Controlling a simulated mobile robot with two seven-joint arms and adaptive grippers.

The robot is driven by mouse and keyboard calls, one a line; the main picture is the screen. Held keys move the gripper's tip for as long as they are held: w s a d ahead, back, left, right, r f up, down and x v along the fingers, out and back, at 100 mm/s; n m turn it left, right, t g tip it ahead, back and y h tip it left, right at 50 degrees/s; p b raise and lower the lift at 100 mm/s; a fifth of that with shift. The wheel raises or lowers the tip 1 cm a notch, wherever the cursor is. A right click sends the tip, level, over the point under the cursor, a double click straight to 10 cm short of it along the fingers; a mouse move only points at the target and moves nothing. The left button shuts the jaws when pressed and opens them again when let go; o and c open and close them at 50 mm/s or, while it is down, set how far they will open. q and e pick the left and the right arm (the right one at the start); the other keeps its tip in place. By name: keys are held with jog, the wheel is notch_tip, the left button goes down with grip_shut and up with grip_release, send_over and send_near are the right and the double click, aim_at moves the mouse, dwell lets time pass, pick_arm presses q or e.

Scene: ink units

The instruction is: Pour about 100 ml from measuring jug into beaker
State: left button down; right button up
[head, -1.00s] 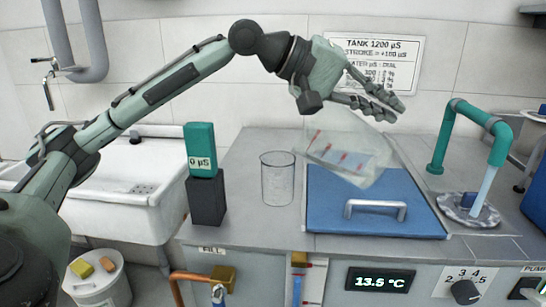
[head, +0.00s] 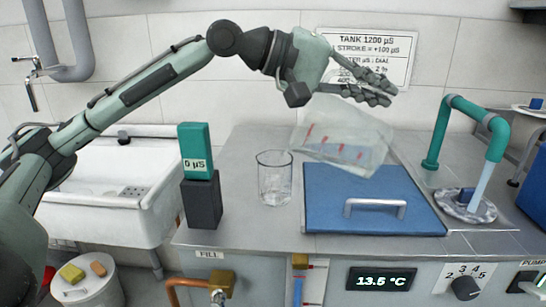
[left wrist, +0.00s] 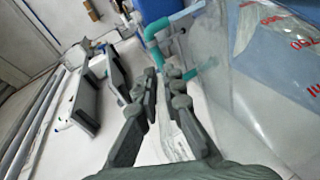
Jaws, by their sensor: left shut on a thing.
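The measuring jug (head: 368,128) is clear with red marks and holds some bluish liquid. It is strongly tilted, in the air above the blue lid, to the right of the beaker and apart from it. My left gripper (head: 385,92) is shut on the jug, just above it; the exact grip is hard to see. In the left wrist view the fingers (left wrist: 164,78) are close together, with the jug wall (left wrist: 222,68) at their right. The beaker (head: 275,178) is clear and stands upright on the counter. I cannot tell its level. My right gripper is out of view.
A blue lid with a metal handle (head: 375,208) lies on the counter (head: 243,215). A teal meter (head: 196,150) on a dark block stands left of the beaker. A teal pipe (head: 458,105) runs water at the right. A white sink (head: 120,190) is at the left.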

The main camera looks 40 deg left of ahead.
pick_arm(q)
jog(key=shift+a+r, duration=0.1)
jog(key=shift+r, duration=0.05)
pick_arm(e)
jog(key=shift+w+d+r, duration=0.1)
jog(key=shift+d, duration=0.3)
pick_arm(q)
jog(key=shift+s+a+r, duration=0.1)
jog(key=shift+a, duration=0.05)
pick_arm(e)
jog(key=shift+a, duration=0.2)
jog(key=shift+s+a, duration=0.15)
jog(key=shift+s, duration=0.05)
pick_arm(q)
jog(key=shift+a+r, duration=0.15)
jog(key=shift+a, duration=0.1)
jog(key=shift+a+h, duration=0.1)
jog(key=shift+h, duration=0.2)
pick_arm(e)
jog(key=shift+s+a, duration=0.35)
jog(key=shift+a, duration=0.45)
pick_arm(q)
jog(key=shift+s+r, duration=0.1)
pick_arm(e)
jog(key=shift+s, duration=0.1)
